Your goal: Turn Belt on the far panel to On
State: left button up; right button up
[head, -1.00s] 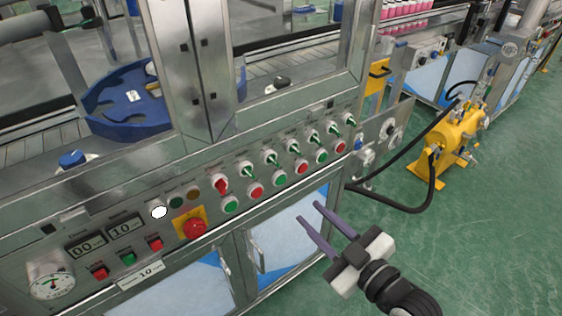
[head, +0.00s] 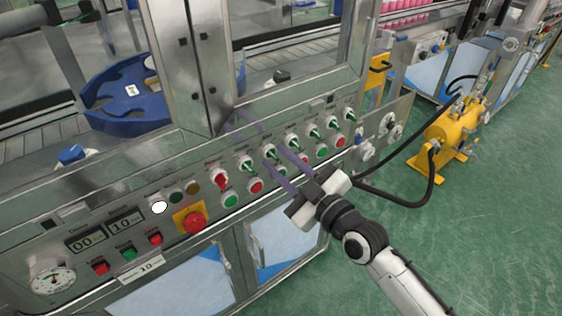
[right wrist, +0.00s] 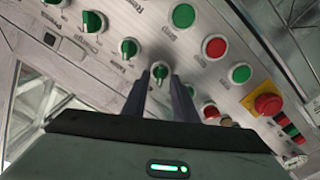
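The long metal control panel (head: 120,205) carries a row of green rotary switches and one red one. My right gripper (head: 272,160) has reached the panel, at the second green switch counted from the red one. In the right wrist view that green switch (right wrist: 160,72) lies between the two fingertips. The fingers are apart, one on each side of it; I cannot tell whether they touch it. The switch labels are too small or blurred to read surely, so I cannot tell which one is Belt. My left gripper is not in view.
Below the switches are several red and green buttons and a red emergency stop (head: 194,222) on a yellow plate. A blue round carrier (head: 125,105) sits behind the panel. A yellow pump (head: 447,140) with black hoses stands at the right. The green floor at lower right is clear.

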grip_shut()
